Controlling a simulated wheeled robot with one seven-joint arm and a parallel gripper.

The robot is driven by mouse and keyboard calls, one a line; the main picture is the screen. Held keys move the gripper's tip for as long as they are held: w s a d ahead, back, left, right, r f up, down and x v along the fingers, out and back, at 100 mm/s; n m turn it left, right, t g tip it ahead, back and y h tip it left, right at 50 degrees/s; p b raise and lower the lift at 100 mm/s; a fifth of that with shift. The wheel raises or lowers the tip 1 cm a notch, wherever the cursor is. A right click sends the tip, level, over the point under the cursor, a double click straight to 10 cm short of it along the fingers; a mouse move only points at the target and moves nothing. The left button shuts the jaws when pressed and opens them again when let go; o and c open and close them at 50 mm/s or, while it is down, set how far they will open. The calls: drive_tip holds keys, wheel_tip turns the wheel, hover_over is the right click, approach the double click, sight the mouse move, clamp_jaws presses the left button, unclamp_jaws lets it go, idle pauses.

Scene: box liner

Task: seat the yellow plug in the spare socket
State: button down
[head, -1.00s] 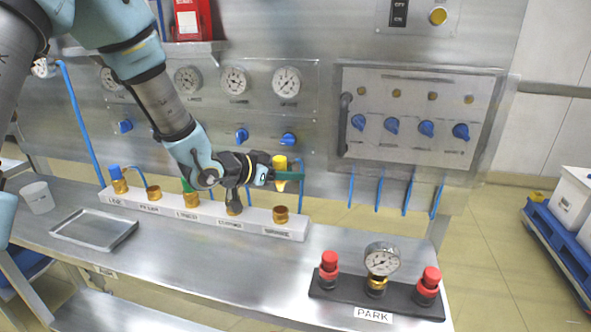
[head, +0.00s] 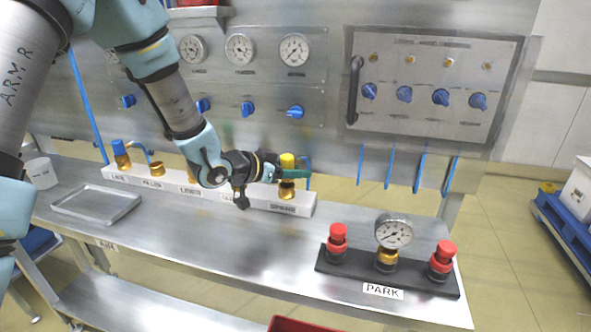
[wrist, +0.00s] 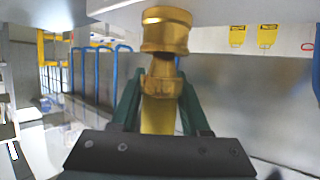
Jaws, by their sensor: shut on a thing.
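The yellow plug (head: 287,160) is upright between the green fingers of my gripper (head: 292,174), which is shut on it. The brass spare socket (head: 287,190) stands directly below it on the white strip, above the SPARE label. In the wrist view the plug's yellow body (wrist: 158,115) sits between both fingers. Its narrower brass nose (wrist: 165,68) meets the mouth of the brass socket (wrist: 167,32), roughly in line with it. I cannot tell how far the nose is inside.
The white socket strip (head: 308,205) runs along the bench with other sockets and a blue plug (head: 121,147) at its left end. A black PARK block (head: 340,275) with red caps and a gauge stands front right. A metal tray (head: 97,203) lies at left.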

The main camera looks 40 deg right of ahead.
drive_tip(key=shift+f+b, duration=0.7)
drive_tip(key=shift+f, duration=0.15)
idle(0.7)
drive_tip(key=shift+c, duration=1.5)
unclamp_jaws()
drive_tip(key=b+v, duration=0.2)
drive_tip(key=v, duration=0.8)
drive_tip(key=shift+a, duration=0.4)
drive_tip(key=shift+w+a+r, duration=0.1)
